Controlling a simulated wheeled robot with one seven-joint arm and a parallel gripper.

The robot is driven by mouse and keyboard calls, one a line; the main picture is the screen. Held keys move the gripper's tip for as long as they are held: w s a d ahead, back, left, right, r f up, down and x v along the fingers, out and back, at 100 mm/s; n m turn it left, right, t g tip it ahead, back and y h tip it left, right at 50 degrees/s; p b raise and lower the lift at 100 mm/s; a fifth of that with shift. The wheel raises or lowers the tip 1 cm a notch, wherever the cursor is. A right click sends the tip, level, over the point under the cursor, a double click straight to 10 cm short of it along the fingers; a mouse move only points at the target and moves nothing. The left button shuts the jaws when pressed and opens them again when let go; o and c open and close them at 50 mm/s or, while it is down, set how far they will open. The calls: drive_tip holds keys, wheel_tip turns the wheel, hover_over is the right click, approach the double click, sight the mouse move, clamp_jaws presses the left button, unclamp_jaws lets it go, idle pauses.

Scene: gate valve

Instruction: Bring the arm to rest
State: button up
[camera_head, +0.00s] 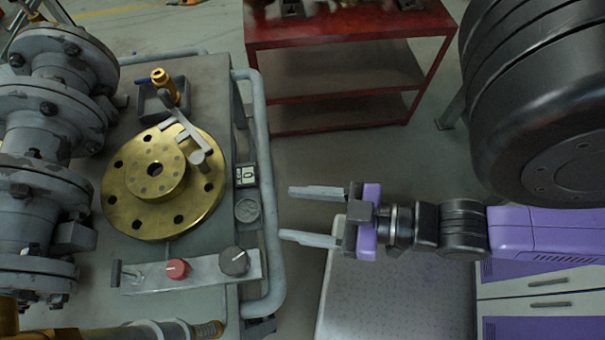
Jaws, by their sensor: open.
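My gripper (300,215) shows in the head view right of the middle. Its two grey fingers point left and are spread apart with nothing between them. My purple and black arm stretches from it to the right edge. The fingertips are just right of the bench's tubular rail (268,180) and look clear of it, though the height between them is hard to tell. A brass flange disc (120,205) lies on the grey bench (215,90) to the left, with a grey lever-like part (190,140) over its upper right edge.
A red knob (178,268) and a black knob (234,261) sit on a bracket at the bench front. Grey flanged pipework (45,150) fills the left. A red shelf table (340,30) stands behind. Floor (300,155) shows between bench and arm.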

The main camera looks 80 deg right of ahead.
drive_tip(key=shift+s+a, duration=0.1)
drive_tip(key=shift+s, duration=0.05)
drive_tip(key=shift+r+p, duration=1.2)
drive_tip(key=shift+p, duration=0.05)
